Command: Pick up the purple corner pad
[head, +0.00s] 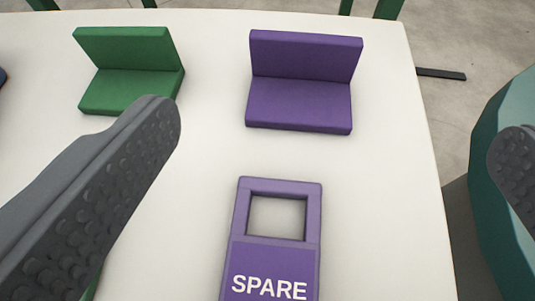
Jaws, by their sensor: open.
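The purple corner pad (301,104) is an L-shaped piece with a flat base and an upright back. It sits on the white table in the upper middle of the head view, apart from other things. My gripper (335,145) is open, with one dark bumpy finger at left and the tip of the other at the right edge. Nothing is between the fingers at their own depth that I can see held. The pad lies beyond the fingertips and appears between them, untouched.
A purple SPARE tag (272,262) with a square hole lies nearer on the white table (390,200). A green corner pad (130,88) sits left, partly behind my left finger. A dark blue piece (2,77) shows at the left edge. A teal object (500,110) stands right of the table.

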